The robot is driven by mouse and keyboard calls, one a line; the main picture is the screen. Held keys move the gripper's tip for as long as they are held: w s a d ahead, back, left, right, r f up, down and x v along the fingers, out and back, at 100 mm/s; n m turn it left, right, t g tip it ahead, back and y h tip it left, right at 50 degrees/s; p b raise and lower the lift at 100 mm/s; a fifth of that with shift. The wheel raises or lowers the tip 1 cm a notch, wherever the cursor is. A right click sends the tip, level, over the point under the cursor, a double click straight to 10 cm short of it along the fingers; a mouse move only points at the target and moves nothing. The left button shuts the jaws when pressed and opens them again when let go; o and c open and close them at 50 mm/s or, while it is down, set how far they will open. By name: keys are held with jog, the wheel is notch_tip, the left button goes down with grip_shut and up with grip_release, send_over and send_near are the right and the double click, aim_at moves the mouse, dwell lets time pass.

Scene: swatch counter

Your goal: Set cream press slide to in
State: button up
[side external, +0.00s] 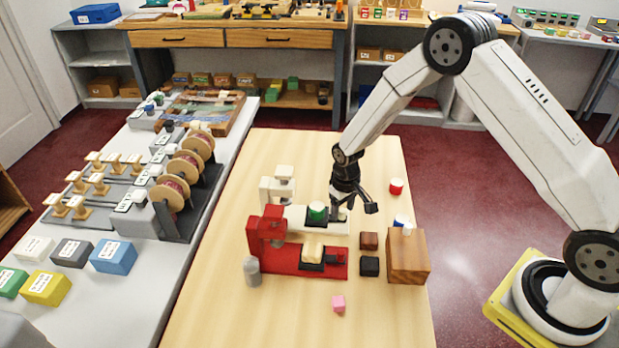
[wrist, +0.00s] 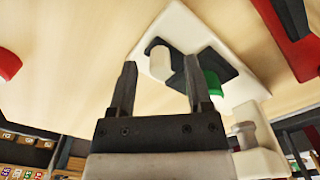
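The cream press (side external: 279,190) stands on the wooden table, and its base (wrist: 190,28) shows in the wrist view. Its dark slide (wrist: 222,66) carries a green cylinder (side external: 317,210) and a pale upright knob (wrist: 160,60). The slide sits out toward the gripper side, with the green cylinder clear of the press head. My gripper (side external: 354,207) points down at the slide's knob end. In the wrist view my gripper (wrist: 160,65) is open, and the knob shows between its fingertips. I cannot tell whether either finger touches the knob.
A red press (side external: 268,229) with a cream block (side external: 313,249) stands just in front. The table front is mostly clear.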

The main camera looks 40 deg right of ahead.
grip_shut()
dwell(1.3)
